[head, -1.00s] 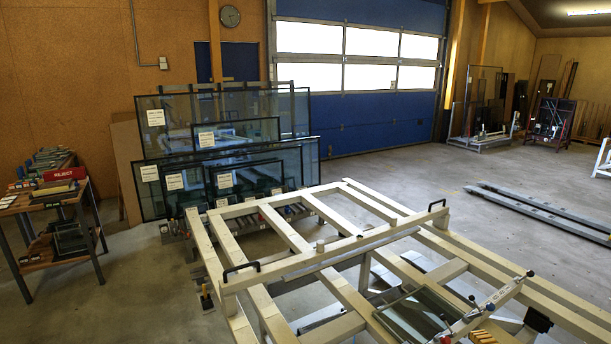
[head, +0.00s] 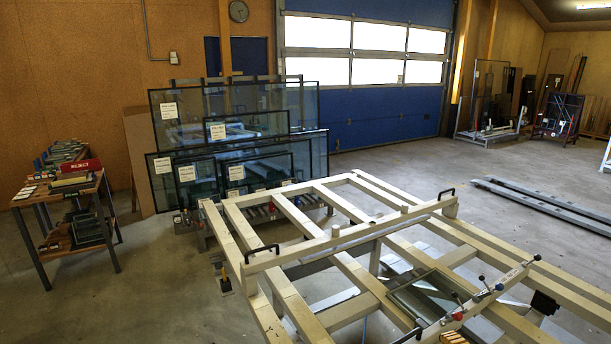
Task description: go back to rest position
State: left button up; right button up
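Neither of my grippers shows in the head view, and no part of my arms is clearly visible. The cream tilting frame (head: 352,262) of beams and crossbars fills the middle and lower right. A crossbar with two black handles (head: 335,241) lies over it. A small glass pane (head: 428,297) lies on the frame at the lower right, beside a bar with several knobs (head: 488,296).
Several labelled glass panes (head: 235,150) stand upright in a rack behind the frame. A workbench with a red REJECT box (head: 81,167) is at the left. Pallet forks (head: 545,203) lie on the floor at right.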

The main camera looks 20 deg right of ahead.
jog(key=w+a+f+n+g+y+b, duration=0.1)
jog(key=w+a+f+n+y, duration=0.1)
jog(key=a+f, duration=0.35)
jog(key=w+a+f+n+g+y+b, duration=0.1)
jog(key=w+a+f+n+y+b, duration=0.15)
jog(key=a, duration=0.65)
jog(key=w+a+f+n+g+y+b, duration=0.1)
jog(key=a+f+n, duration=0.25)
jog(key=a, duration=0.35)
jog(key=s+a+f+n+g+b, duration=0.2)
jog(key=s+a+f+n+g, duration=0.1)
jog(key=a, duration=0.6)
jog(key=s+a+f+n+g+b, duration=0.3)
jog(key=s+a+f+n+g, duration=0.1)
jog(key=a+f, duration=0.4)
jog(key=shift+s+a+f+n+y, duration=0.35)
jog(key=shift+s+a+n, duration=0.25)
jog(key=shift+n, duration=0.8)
